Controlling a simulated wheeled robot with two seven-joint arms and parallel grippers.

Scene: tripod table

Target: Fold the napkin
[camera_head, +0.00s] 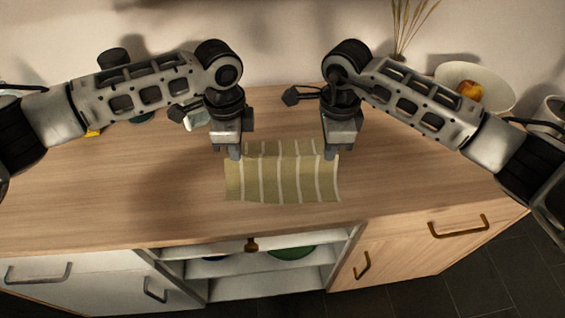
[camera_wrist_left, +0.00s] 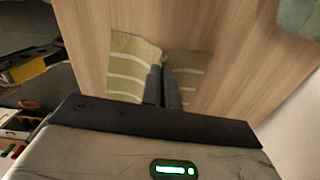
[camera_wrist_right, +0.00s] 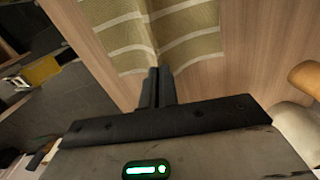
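The napkin (camera_head: 282,183) is olive green with pale stripes and lies near the front middle of the wooden counter. My left gripper (camera_head: 234,154) is at its far left corner, and my right gripper (camera_head: 331,153) is at its far right corner. Both point down. In the left wrist view the fingers (camera_wrist_left: 163,82) are close together, with napkin cloth (camera_wrist_left: 130,68) on both sides. In the right wrist view the fingers (camera_wrist_right: 157,82) are together at a raised crease in the cloth (camera_wrist_right: 185,28). The exact pinch points are hidden by the fingers.
A white bowl (camera_head: 497,93) with fruit (camera_head: 470,90) and a pale mug (camera_head: 550,112) stand at the right. Dried stems (camera_head: 403,30) stand at the back. A pale object (camera_head: 197,121) sits behind my left gripper. Counter (camera_head: 130,195) left of the napkin is clear.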

